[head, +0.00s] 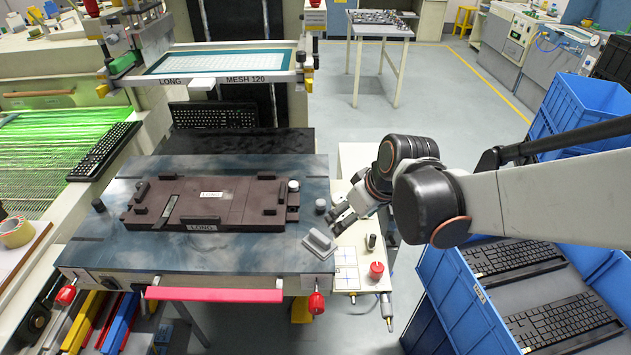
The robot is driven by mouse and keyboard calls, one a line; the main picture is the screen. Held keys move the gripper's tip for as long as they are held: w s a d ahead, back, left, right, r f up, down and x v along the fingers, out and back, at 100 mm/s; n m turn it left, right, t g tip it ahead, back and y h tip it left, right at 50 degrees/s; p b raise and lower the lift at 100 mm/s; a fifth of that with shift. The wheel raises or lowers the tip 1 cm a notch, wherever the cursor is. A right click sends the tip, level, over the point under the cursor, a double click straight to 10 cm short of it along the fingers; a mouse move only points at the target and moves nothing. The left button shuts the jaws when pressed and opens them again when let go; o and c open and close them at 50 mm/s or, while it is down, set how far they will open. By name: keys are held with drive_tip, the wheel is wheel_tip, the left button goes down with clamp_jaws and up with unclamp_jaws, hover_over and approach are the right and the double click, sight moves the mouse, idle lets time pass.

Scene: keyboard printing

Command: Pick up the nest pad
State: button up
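The nest pad (236,205) is a dark brown slab with raised blocks and LONG labels. It lies flat on the blue-grey table of the printing machine (130,245), left of my gripper. My gripper (337,220) is at the table's right edge, above and beside a small light grey block (319,242). Its fingers look apart with nothing between them, and it is clear of the pad.
A screen frame marked LONG, MESH 120 (216,79) hangs behind the pad. A black keyboard (212,115) lies beneath it. Blue crates with keyboards (515,255) stand at right. Round knobs (320,206) stand on the table near the pad.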

sight(320, 236)
drive_tip(key=shift+n+g+y, duration=0.3)
drive_tip(key=shift+n, duration=0.6)
drive_tip(key=x, duration=0.4)
drive_tip(key=a+b+x, duration=0.1)
drive_tip(key=x, duration=0.4)
drive_tip(key=b+x, duration=0.1)
drive_tip(key=x, duration=0.3)
drive_tip(key=shift+w+a, duration=0.4)
drive_tip(key=shift+w, duration=0.1)
drive_tip(key=b+x, duration=0.2)
drive_tip(key=x, duration=0.3)
drive_tip(key=shift+w+d+b, duration=0.1)
drive_tip(key=shift+w+b, duration=0.1)
drive_tip(key=shift+b, duration=0.1)
drive_tip(key=shift+r, duration=0.1)
drive_tip(key=shift+c, duration=0.3)
drive_tip(key=c, duration=1.2)
drive_tip(key=shift+r, duration=0.1)
wheel_tip(320, 236, up, 20)
drive_tip(key=p, duration=0.6)
drive_tip(key=shift+p, duration=0.35)
